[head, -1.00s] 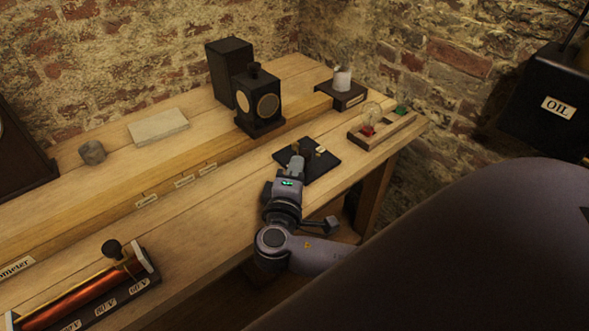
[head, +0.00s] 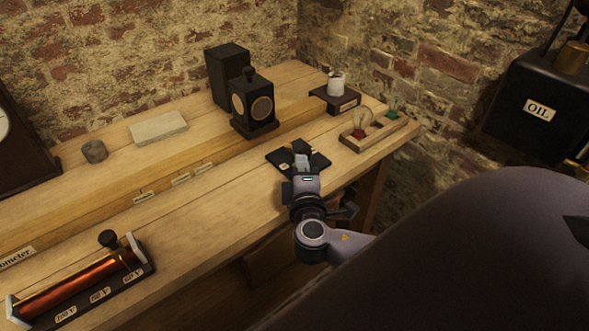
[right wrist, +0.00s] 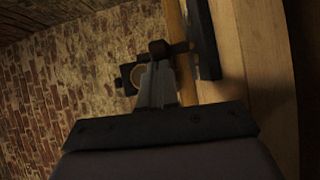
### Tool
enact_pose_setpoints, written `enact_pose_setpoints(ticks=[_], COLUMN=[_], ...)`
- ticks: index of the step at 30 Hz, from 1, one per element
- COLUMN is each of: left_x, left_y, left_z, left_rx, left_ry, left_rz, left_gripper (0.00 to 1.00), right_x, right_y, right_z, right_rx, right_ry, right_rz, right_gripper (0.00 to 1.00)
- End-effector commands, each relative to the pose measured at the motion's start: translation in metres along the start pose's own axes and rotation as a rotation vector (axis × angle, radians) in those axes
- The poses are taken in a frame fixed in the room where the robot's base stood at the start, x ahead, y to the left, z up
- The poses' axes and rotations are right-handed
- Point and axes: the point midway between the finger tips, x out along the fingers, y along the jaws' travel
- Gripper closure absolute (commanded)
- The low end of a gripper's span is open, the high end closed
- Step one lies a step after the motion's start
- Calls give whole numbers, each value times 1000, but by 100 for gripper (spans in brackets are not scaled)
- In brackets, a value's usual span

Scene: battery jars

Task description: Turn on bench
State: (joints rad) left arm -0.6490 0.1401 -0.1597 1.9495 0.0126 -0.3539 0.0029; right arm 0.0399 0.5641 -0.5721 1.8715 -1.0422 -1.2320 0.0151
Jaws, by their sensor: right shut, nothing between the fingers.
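The bench (head: 215,205) is a long wooden table against a brick wall. A small black plate (head: 319,161) with brass-coloured parts, apparently a switch, lies near its right front edge. A dark upright handle (head: 299,146) shows there; in the right wrist view a dark knob (right wrist: 158,47) appears just beyond the fingertips. My right gripper (head: 301,163) is shut and empty, over the front of the plate, hiding part of it. Its fingers also show in the right wrist view (right wrist: 157,80). I cannot tell whether they touch the handle. My left gripper is out of view.
A lamp board (head: 372,138) with a clear bulb and red and green parts stands to the right. Behind are a black lantern-like box (head: 254,105) and a dark stand with a white cup (head: 335,93). A copper rheostat (head: 80,283) lies front left. An oil tank (head: 533,108) hangs right.

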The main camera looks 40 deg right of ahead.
Motion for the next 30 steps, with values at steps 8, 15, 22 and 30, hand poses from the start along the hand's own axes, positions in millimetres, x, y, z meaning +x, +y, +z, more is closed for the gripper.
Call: enact_pose_setpoints(ticks=[8, 15, 22, 30], left_x=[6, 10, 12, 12], left_y=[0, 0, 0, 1], left_z=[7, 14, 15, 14], left_rx=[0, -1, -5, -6], left_ry=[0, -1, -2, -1], left_rz=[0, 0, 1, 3], left_gripper=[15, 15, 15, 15], right_x=[10, 20, 28, 32], right_y=[0, 1, 2, 3], right_z=[31, 46, 57, 61], right_rx=[-18, -10, -10, -11], right_ry=[241, 326, 324, 324], right_rz=[-5, -9, -10, -11], right_gripper=[100, 100, 100, 100])
